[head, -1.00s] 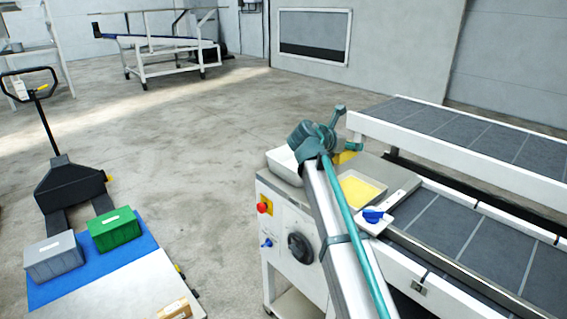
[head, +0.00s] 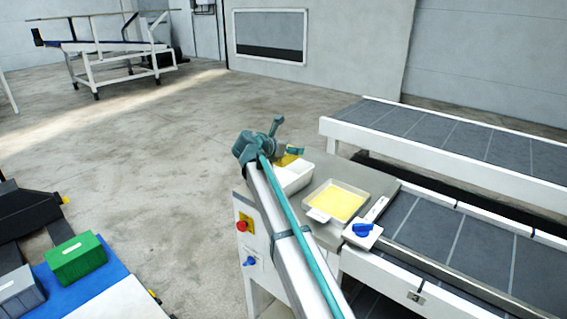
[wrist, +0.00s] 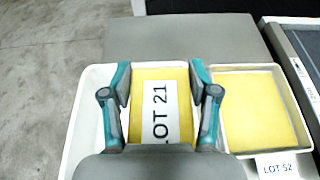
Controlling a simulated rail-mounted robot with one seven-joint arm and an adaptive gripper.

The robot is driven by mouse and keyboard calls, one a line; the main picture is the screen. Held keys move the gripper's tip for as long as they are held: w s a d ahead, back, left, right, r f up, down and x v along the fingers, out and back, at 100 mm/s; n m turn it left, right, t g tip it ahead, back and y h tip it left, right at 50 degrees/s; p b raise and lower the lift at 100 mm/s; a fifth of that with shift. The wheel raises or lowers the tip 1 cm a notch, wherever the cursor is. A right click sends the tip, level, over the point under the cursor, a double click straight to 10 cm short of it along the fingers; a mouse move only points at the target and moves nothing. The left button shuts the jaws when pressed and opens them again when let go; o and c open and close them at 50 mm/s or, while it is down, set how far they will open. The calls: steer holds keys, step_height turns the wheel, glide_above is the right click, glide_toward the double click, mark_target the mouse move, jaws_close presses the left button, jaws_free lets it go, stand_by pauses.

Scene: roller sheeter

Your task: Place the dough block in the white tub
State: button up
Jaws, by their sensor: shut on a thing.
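The dough block is a yellow slab with a white LOT 21 label (wrist: 160,110). My gripper (wrist: 160,80) is shut on it, one finger on each side. The white tub (wrist: 85,115) lies beneath the block in the wrist view, its rim showing to the left and beyond. In the head view the block (head: 287,159) shows at the far-left end of the tub (head: 296,177), partly hidden by my gripper (head: 291,152). I cannot tell how high the block is above the tub floor.
A white tray with a yellow slab (head: 338,202) stands just right of the tub; the wrist view shows its LOT 52 tag (wrist: 278,168). A blue knob (head: 363,229) sits nearby. Conveyor belts (head: 450,230) run to the right. A green crate (head: 77,258) is at left.

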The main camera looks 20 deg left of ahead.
steer(key=shift+w+a+f+p, duration=0.45)
steer(key=shift+w+a+f, duration=0.15)
steer(key=shift+f, duration=0.9)
steer(key=shift+w+a+f+p, duration=0.5)
steer(key=shift+a+f, duration=0.15)
steer(key=shift+f, duration=0.8)
steer(key=shift+w+a+f+p, duration=0.5)
steer(key=shift+a+f, duration=0.15)
steer(key=shift+f, duration=0.85)
steer(key=shift+f, duration=0.4)
steer(key=shift+f, duration=0.2)
steer(key=o, duration=1.4)
